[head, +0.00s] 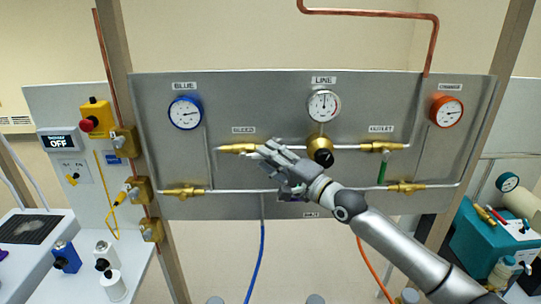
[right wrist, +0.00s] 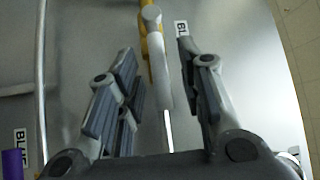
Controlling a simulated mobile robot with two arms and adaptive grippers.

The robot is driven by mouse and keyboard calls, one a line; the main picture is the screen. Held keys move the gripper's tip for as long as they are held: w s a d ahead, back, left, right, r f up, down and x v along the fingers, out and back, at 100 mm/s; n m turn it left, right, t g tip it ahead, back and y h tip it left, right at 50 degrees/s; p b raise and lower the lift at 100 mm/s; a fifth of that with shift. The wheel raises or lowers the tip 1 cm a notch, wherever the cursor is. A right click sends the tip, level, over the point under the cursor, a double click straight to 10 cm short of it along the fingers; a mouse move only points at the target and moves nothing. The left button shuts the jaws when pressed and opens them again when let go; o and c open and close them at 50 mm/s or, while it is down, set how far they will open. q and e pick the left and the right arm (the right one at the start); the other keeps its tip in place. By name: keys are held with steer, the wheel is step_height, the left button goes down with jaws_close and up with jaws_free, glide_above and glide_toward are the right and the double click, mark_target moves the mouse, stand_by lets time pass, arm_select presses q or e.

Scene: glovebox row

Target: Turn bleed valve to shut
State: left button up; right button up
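The bleed valve (head: 238,148) is a brass body on the upper left pipe of the grey panel, under the BLEED label (head: 243,130). In the right wrist view its brass body (right wrist: 145,45) shows at the top, with a pale grey lever (right wrist: 160,75) running along the pipe. My right gripper (head: 268,153) is at the right end of the valve and covers part of it. In the wrist view the right gripper (right wrist: 158,85) is open, one finger on each side of the lever, with gaps visible. My left gripper is not in view.
A brass regulator with a black knob (head: 320,151) sits just right of my gripper. The outlet valve (head: 383,168) has a green handle. Gauges (head: 185,113) line the panel's top. A purple part (right wrist: 12,163) shows at the wrist view's lower left. Hoses hang below the panel.

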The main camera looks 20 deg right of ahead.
jaws_close()
steer(key=shift+f, duration=0.1)
stand_by(0.4)
